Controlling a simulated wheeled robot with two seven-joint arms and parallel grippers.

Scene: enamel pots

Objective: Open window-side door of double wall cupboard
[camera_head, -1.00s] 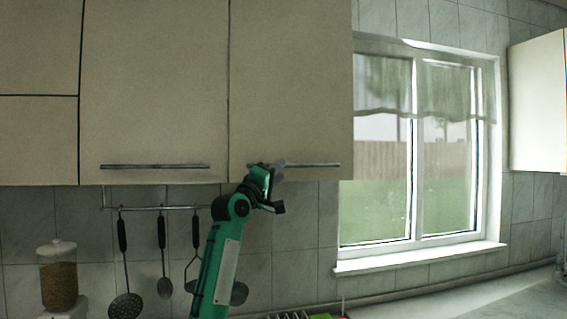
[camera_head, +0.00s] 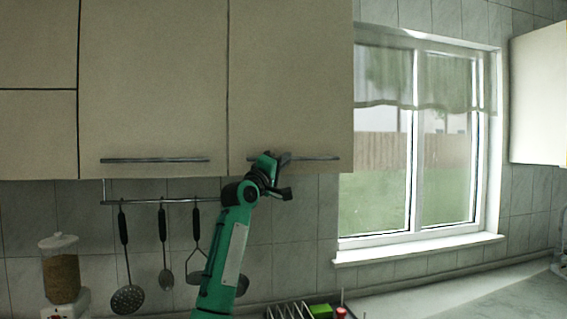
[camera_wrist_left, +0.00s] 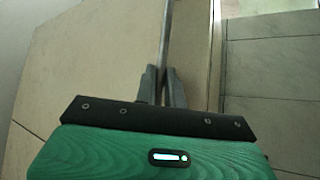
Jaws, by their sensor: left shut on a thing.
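The double wall cupboard has two beige doors side by side. The window-side door (camera_head: 290,80) is the right one and looks closed, flush with the left door (camera_head: 150,80). Its horizontal bar handle (camera_head: 315,158) runs along its lower edge. My left gripper (camera_head: 280,160) is at the left part of this handle. In the left wrist view the two grey fingers (camera_wrist_left: 161,88) are shut on the handle bar (camera_wrist_left: 166,40), which runs away between them. The left door's handle (camera_head: 155,160) is free. My right gripper is not in view.
A rail (camera_head: 150,201) with hanging utensils is below the cupboard. A window (camera_head: 415,150) is to the right, and another cabinet (camera_head: 538,95) is at the far right. A jar dispenser (camera_head: 60,270) stands lower left. A dish rack (camera_head: 290,311) is at the bottom.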

